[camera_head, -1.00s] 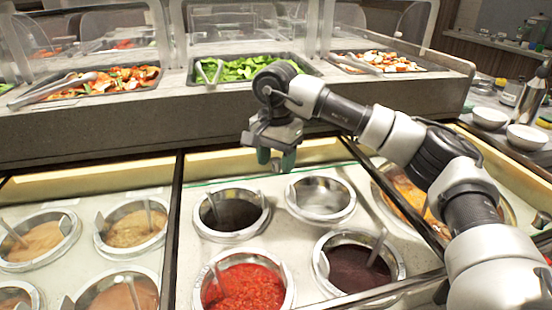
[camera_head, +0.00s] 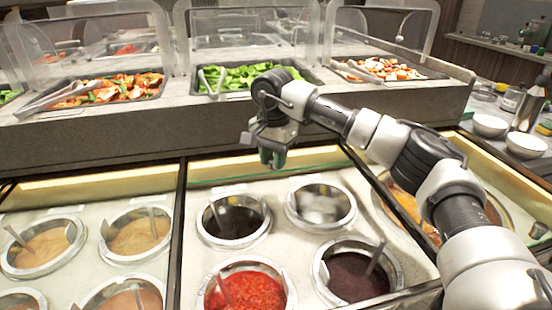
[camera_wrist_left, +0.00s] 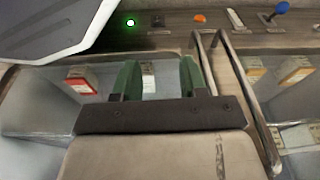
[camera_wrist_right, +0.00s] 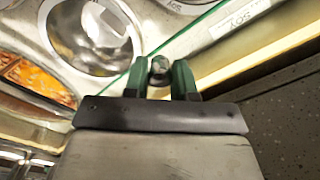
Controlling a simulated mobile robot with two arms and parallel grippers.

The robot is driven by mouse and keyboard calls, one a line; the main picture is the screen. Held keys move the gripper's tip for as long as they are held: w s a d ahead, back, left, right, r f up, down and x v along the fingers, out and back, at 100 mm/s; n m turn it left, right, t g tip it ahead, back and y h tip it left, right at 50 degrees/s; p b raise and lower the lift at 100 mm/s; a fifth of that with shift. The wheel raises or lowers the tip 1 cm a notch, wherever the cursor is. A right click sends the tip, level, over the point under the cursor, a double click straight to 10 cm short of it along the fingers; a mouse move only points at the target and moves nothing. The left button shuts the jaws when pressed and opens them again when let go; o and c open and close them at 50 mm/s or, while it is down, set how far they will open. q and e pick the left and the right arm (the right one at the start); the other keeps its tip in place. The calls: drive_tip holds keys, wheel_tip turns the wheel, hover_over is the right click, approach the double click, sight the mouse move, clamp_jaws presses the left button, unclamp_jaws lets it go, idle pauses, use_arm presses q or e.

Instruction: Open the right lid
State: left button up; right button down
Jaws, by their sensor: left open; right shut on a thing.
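My right gripper (camera_head: 272,158) is above the back edge of the middle sauce section. In the right wrist view its green fingertips (camera_wrist_right: 160,82) are shut on a small rounded metal knob (camera_wrist_right: 160,68). A clear glass lid (camera_head: 232,180) shows only as a thin green edge under the gripper; this edge also shows in the right wrist view (camera_wrist_right: 195,30). How far the lid is raised, if at all, I cannot tell. My left gripper (camera_wrist_left: 160,80) is out of the head view; its green fingers are apart and empty in the left wrist view.
Below are wells of dark sauce (camera_head: 235,217), red sauce (camera_head: 245,290), purple sauce (camera_head: 355,275) and an empty-looking metal well (camera_head: 322,205). Behind stands a raised counter (camera_head: 100,140) with food pans and clear guards. Bowls (camera_head: 490,125) stand at the right.

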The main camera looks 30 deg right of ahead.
use_arm(q)
drive_tip(key=shift+s+f, duration=0.3)
drive_tip(key=shift+f, duration=0.05)
use_arm(e)
drive_tip(key=shift+w, duration=0.25)
drive_tip(key=c, duration=0.9)
unclamp_jaws()
drive_tip(key=shift+r, duration=0.2)
use_arm(q)
drive_tip(key=s+f, duration=0.1)
drive_tip(key=s+f+p, duration=0.1)
drive_tip(key=s+f, duration=0.1)
drive_tip(key=shift+a, duration=0.25)
use_arm(e)
wheel_tip(320, 180, up, 10)
drive_tip(key=shift+r, duration=0.25)
drive_tip(key=shift+c, duration=0.5)
